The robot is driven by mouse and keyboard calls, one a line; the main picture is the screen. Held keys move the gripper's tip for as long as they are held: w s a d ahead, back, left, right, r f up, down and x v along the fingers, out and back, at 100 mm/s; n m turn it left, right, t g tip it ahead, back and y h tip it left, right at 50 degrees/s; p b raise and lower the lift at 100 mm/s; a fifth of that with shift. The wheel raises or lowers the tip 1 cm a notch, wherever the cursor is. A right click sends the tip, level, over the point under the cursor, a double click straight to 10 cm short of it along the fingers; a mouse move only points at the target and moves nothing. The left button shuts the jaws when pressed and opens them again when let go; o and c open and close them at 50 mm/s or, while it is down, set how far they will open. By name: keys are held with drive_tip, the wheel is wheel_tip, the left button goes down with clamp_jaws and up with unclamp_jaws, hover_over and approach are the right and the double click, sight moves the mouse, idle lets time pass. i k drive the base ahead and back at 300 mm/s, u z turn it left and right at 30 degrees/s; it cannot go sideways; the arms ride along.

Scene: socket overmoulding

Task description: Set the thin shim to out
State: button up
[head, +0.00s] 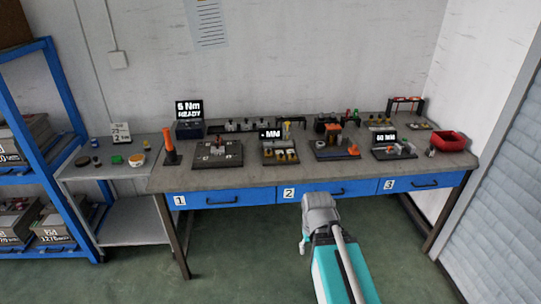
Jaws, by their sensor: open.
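I cannot make out the thin shim at this size; several small fixtures stand on the workbench (250,176). Among them are a dark plate fixture (205,160) at the left, a block with a display reading MM (270,134), a fixture with an orange part (334,140) in the middle, and a fixture with a display reading 60 MM (386,138) at the right. My own arm, teal and grey, shows at the bottom in front of the bench. Its gripper fingers do not show.
A red bin (450,141) stands at the bench's right end. An orange upright tool (170,148) and a 5 Nm READY display (189,110) stand at the left. Numbered blue drawers (235,196) are shut. A grey side table (110,170) holds small parts. The floor in front is clear.

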sight(268, 152)
drive_tip(key=u, duration=0.35)
drive_tip(key=i, duration=1.2)
drive_tip(key=z, duration=0.3)
